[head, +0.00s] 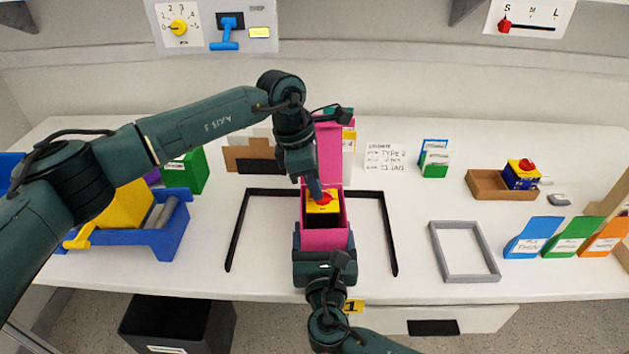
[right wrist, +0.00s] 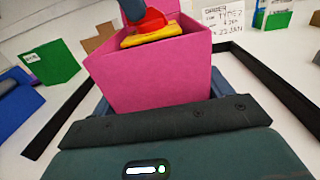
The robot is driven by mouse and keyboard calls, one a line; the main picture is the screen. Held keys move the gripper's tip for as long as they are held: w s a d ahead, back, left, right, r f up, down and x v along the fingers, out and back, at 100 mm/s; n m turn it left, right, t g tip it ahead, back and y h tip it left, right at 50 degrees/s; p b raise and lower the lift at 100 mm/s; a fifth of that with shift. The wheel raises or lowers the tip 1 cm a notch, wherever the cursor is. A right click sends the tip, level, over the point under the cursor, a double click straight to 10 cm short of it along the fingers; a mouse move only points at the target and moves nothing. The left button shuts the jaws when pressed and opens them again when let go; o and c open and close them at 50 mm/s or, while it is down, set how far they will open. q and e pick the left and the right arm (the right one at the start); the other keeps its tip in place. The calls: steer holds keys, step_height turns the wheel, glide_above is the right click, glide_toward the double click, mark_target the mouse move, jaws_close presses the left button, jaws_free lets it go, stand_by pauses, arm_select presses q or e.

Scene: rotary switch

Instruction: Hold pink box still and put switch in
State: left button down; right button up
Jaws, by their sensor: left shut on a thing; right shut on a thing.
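The pink box (head: 325,240) stands open on the white table inside a black frame, its lid raised at the back. The yellow and black switch (head: 323,219) with a red knob is within the box's opening, its yellow top near the rim. My left gripper (head: 318,193) points down from above and is shut on the switch at its red knob. My right gripper (head: 324,250) is at the box's front and is shut on the pink box. In the right wrist view the box (right wrist: 150,75) fills the middle, with the switch (right wrist: 150,36) at its top. The switch's underside is hidden.
A black frame (head: 387,234) surrounds the box. A blue bin (head: 160,240) with a yellow item stands left, a green box (head: 187,172) behind it. A grey frame (head: 464,277) lies right. Another switch (head: 522,177) sits at a brown tray (head: 486,185). Coloured packets (head: 535,238) stand far right.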

arm_select(q)
steer(key=c, duration=1.4)
jaws_free()
step_height(320, 180, up, 8)
arm_select(e)
steer(key=o, duration=1)
